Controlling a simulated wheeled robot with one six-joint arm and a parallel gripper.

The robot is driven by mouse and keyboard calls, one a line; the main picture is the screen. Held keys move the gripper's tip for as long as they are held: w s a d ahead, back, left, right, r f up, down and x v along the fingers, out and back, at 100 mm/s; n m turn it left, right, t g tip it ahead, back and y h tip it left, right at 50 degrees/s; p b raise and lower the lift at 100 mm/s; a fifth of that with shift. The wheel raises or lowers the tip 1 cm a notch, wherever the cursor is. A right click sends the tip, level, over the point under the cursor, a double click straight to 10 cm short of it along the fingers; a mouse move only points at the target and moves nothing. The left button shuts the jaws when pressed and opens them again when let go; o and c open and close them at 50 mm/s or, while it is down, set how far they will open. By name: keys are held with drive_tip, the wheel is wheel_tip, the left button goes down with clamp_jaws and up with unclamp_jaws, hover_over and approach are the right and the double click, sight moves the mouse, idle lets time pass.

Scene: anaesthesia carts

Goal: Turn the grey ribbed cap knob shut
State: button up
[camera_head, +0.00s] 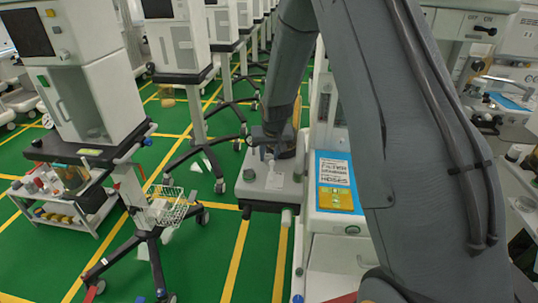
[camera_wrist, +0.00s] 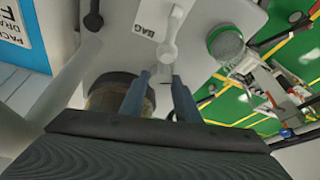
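A grey lever knob (camera_wrist: 168,50) beside the word BAG lies just beyond the fingertips. I cannot tell whether the fingers touch anything. In the head view my gripper (camera_head: 268,140) is low over the grey cart top (camera_head: 268,190), its fingertips unclear. A small grey knob (camera_head: 249,174) stands to its left.
A jar with a dark lid (camera_wrist: 108,90) is close beside the left finger. A blue and white label panel (camera_head: 334,182) stands right of my gripper. Another cart with a wire basket (camera_head: 170,208) is at left. Green floor (camera_head: 210,255) lies open between the carts.

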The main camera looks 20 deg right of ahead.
drive_tip(key=shift+c, duration=0.9)
drive_tip(key=shift+b, duration=0.35)
drive_tip(key=shift+w+a+f+m+b, duration=0.15)
drive_tip(key=shift+m+b, duration=0.25)
drive_tip(key=shift+b, duration=0.45)
drive_tip(key=m+h+b, duration=0.1)
drive_tip(key=m+b, duration=0.1)
drive_tip(key=b, duration=0.6)
drive_tip(key=shift+m+b, duration=0.3)
drive_tip(key=m+b, duration=0.1)
drive_tip(key=b, duration=0.2)
drive_tip(key=shift+a+h, duration=0.1)
drive_tip(key=shift+h, duration=0.3)
drive_tip(key=shift+r+m+g, duration=0.2)
drive_tip(key=shift+m+g, duration=0.1)
drive_tip(key=o, duration=1)
drive_tip(key=shift+o, duration=0.2)
drive_tip(key=v, duration=0.8)
drive_tip(key=shift+b, duration=0.4)
